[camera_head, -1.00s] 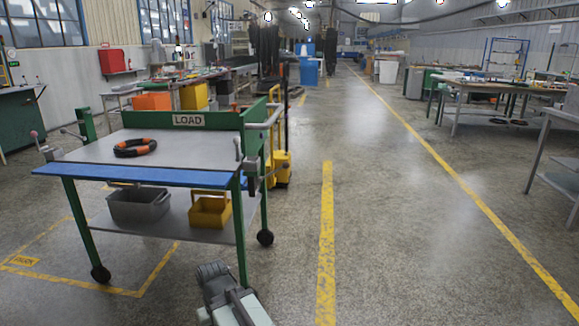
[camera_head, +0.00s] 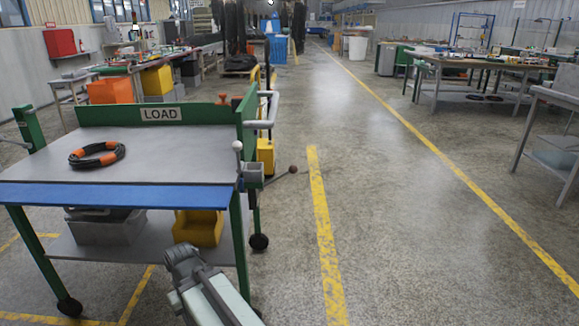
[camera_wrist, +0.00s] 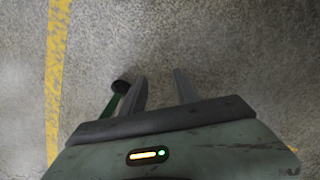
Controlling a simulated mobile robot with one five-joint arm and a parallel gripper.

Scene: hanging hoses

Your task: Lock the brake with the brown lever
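The brown lever is a thin rod with a brown ball knob (camera_head: 292,169). It sticks out to the right, nearly level, from a grey block (camera_head: 254,175) on the cart's right side. A white-knobbed lever (camera_head: 238,147) stands upright beside that block. My gripper (camera_head: 182,258) is low in front of the cart's right front leg, apart from the lever. In the wrist view my gripper (camera_wrist: 158,80) has its two fingers apart, with bare floor between them. The lever is not seen in the wrist view.
The cart (camera_head: 190,140) has a LOAD sign, a black-and-orange hose coil (camera_head: 97,155) on top and bins (camera_head: 198,228) below. A green leg with a black caster (camera_wrist: 121,86) lies close to my left finger. Floor right of the cart is clear. A workbench (camera_head: 470,75) stands far right.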

